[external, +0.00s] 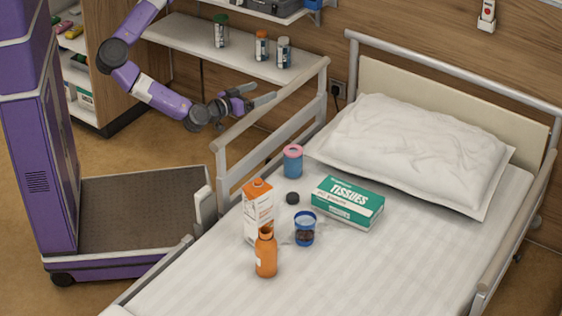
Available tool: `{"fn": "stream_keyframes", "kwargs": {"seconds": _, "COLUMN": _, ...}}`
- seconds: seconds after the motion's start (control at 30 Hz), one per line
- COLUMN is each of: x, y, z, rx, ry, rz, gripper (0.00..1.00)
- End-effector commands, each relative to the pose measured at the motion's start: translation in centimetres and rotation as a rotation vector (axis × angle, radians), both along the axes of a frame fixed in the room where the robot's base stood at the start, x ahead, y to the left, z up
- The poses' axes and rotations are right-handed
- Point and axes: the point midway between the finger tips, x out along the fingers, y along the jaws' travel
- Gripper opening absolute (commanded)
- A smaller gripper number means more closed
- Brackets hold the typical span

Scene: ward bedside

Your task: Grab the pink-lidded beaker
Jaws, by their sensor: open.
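The pink-lidded beaker (292,163) is a blue cup with a pink top. It stands upright on the bed near the left rail, between the rail and the tissue box. My gripper (262,98) is open and empty. It is held up to the left of the bed's head-end rail, above and left of the beaker in the picture and well apart from it. Nothing hides the beaker.
A green tissue box (347,203), a small black round object (292,198), an orange-and-white carton (258,212), a blue-rimmed cup (305,229) and an orange bottle (266,252) stand near the beaker. The bed rail (272,130) runs between gripper and beaker. A shelf (190,36) holds several bottles.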

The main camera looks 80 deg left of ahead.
Motion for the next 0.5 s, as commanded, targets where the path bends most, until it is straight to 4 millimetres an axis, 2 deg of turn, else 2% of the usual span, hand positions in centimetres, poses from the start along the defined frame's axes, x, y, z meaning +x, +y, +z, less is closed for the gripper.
{"fn": "stream_keyframes", "kwargs": {"seconds": 0.07, "x": 1.6, "y": -1.6, "z": 0.0, "rx": 0.006, "ry": -0.01, "rz": 0.05, "gripper": 0.88}}
{"fn": "stream_keyframes", "kwargs": {"seconds": 0.17, "x": 2.9, "y": -2.8, "z": -2.6, "rx": 0.008, "ry": 0.022, "rz": 0.101, "gripper": 0.88}}
{"fn": "stream_keyframes", "kwargs": {"seconds": 0.5, "x": 5.9, "y": -5.0, "z": -19.0, "rx": -0.083, "ry": 0.276, "rz": 0.265, "gripper": 0.88}}
